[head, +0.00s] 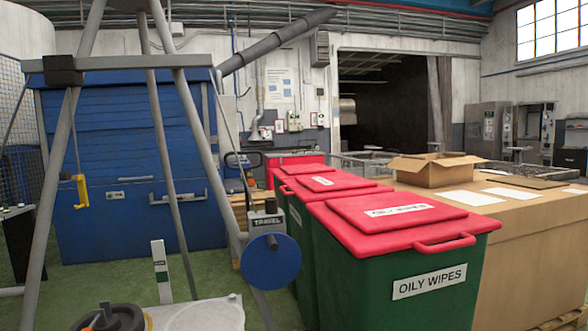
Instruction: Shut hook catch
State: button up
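I cannot make out a hook catch for certain. A yellow hook-shaped piece (80,191) hangs at the left in front of a blue cabinet or door (130,200); whether it is the catch I cannot tell. The blue front carries a grey bar handle (178,197) and a small pale plate (114,195). A grey box labelled TRAVEL (267,222) with a blue disc (270,262) sits by a leg of a grey tripod-like frame (170,130). My gripper does not show.
Green bins with red lids (400,215), labelled OILY WIPES, stand at centre right. Beside them a large brown block (530,235) carries an open cardboard box (435,169). A white upright post (161,272) and a dark round part (108,318) are low at the left. Some green floor (215,280) is bare.

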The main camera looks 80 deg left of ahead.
aim_at(65, 176)
jog(key=u, duration=3.6)
